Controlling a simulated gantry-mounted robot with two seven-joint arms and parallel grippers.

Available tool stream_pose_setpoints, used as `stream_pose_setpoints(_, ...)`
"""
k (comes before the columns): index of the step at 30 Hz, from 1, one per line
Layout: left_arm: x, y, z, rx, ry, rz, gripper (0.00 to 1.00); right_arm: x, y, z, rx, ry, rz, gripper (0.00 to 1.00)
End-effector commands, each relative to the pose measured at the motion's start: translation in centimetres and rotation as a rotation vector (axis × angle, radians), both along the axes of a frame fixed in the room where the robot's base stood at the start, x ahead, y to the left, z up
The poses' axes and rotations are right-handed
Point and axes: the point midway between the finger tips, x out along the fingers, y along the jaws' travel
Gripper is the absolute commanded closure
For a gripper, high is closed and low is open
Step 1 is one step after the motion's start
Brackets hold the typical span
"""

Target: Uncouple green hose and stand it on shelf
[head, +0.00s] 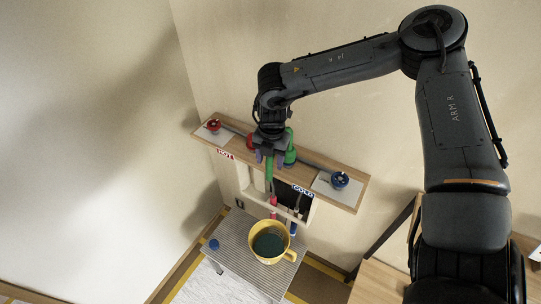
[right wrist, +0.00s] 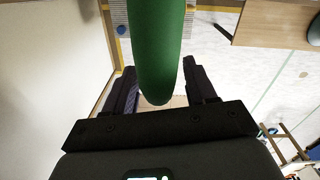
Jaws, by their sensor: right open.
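The green hose (head: 269,168) shows at the middle of the wooden shelf (head: 338,189) in the head view, with another green part (head: 290,150) just right of my gripper. My right gripper (head: 268,157) is over the shelf, open, with its fingers around the green hose. In the right wrist view the green hose (right wrist: 158,45) comes down between the two dark fingers of my right gripper (right wrist: 161,75), with gaps visible beside it. Whether a finger touches it cannot be told. The hose's coupling is not clear. My left gripper is not in view.
Red (head: 273,202) and blue (head: 293,228) connectors hang below.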

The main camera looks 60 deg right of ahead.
Motion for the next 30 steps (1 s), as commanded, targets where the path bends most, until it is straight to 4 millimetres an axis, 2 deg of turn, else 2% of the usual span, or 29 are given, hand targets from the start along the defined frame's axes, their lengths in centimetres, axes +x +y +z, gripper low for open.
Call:
stream_pose_setpoints(3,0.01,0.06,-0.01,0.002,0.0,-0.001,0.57,0.0,0.0,0.0,0.0,0.0,0.0,0.44)
stream_pose_setpoints(4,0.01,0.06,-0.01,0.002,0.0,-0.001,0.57,-0.01,0.0,0.0,0.0,0.0,0.0,0.47)
stream_pose_setpoints(12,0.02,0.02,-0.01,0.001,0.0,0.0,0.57,-0.01,0.01,0.02,0.0,0.0,0.0,0.89)
stream_pose_setpoints(15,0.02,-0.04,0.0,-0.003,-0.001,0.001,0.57,-0.01,0.01,0.02,0.0,0.001,0.0,1.0)
stream_pose_setpoints(17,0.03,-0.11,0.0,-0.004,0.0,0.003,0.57,-0.01,0.01,0.03,0.0,0.001,0.0,1.0)
stream_pose_setpoints(18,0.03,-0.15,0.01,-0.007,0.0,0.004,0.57,-0.01,0.01,0.03,0.0,0.0,0.0,0.74)
stream_pose_setpoints(23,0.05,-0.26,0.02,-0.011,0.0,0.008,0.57,-0.01,0.01,0.04,0.001,0.001,0.0,0.99)
stream_pose_setpoints(30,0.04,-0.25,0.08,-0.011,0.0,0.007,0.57,-0.01,0.02,0.16,0.0,0.0,0.0,1.0)
